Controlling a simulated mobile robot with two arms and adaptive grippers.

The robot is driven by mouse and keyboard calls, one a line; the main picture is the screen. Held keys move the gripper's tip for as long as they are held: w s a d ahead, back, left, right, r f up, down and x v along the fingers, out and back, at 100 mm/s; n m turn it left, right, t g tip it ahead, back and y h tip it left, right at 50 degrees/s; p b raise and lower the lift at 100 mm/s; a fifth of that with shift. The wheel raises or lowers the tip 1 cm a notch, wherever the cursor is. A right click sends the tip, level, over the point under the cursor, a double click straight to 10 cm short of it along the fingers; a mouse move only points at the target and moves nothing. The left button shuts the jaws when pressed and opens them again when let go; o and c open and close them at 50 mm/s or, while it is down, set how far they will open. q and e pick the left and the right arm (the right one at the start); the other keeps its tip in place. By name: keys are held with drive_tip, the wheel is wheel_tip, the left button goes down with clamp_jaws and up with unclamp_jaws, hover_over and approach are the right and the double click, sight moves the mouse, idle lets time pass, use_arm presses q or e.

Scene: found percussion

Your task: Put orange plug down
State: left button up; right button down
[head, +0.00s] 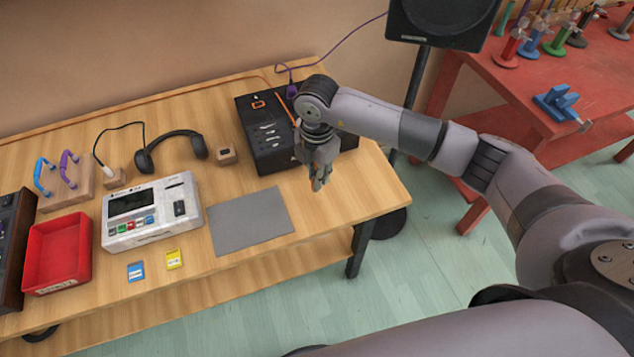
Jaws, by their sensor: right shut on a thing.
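My right gripper (319,184) hangs over the right part of the wooden table, in front of the black box (262,150). It is shut on the orange plug, which the fingers hide. An orange cable (286,107) runs along the back of the table, over the box and behind my wrist. An orange-rimmed mark or socket (258,104) shows on the box top. A grey mat (250,222) lies flat and bare, left of the gripper. My left gripper is out of view.
The table (380,185) also holds a purple plug (291,90) at the box, headphones (168,150), a small wooden block (226,155), a white device (150,212), two small cards and a red tray (58,252). A speaker (440,20) stands behind, beside a red table (530,100).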

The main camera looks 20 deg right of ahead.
wheel_tip(320, 180, down, 4)
drive_tip(key=shift+f+p, duration=0.1)
drive_tip(key=shift+p, duration=0.25)
drive_tip(key=shift+f, duration=0.1)
drive_tip(key=shift+f, duration=0.1)
drive_tip(key=shift+f, duration=0.15)
drive_tip(key=c, duration=1.6)
unclamp_jaws()
